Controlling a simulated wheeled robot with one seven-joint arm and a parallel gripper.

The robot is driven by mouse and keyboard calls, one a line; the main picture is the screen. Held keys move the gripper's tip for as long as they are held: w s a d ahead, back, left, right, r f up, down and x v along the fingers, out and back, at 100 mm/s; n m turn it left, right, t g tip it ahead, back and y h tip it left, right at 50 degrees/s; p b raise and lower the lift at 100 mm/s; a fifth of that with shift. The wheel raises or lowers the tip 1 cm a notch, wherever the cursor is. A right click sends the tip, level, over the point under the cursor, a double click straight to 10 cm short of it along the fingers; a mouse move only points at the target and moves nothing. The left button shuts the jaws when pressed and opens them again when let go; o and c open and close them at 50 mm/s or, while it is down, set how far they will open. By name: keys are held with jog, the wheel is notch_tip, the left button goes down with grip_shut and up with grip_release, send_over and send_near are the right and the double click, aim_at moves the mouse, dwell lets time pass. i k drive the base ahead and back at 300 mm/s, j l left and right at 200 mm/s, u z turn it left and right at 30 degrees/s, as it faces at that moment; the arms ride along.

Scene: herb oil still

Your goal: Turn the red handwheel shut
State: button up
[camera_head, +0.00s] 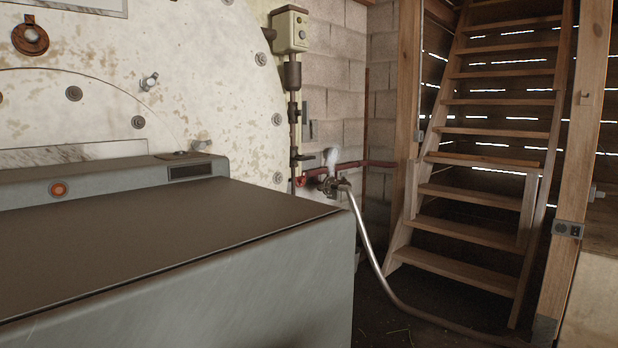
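A small red part (300,181) shows low beside the right edge of the big pale round vessel (215,75), near the foot of a dark vertical pipe. It may be the red handwheel, but it is too small and partly covered to be sure of its shape or how far it is turned. A dark valve fitting (329,186) sits just right of it. A pale, blurred patch (331,157) shows above the fitting; I cannot tell if it is steam. My gripper is not in view.
A silvery hose (365,238) drops from the fitting and runs along the dark floor to the right. A wooden stair (470,190) and post (577,150) stand at the right. A red pipe (378,163) runs along the block wall. A grey body, seemingly mine, blocks the lower left.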

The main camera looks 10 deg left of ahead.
aim_at(300, 180)
jog(key=i+u, duration=0.2)
jog(key=i, duration=0.3)
jog(key=i+l+u, duration=0.15)
jog(key=i, duration=0.3)
jog(key=i+l+u, duration=0.2)
jog(key=i, duration=0.25)
jog(key=i+l+u, duration=0.15)
jog(key=i, duration=0.3)
jog(key=l+u, duration=0.15)
jog(key=u, duration=0.15)
jog(key=i+l, duration=0.2)
jog(key=i, duration=0.25)
jog(key=i+l, duration=0.2)
jog(key=i, duration=0.25)
jog(key=i+l+z, duration=0.1)
jog(key=i, duration=0.35)
jog(key=i+l, duration=0.25)
jog(key=i, duration=0.2)
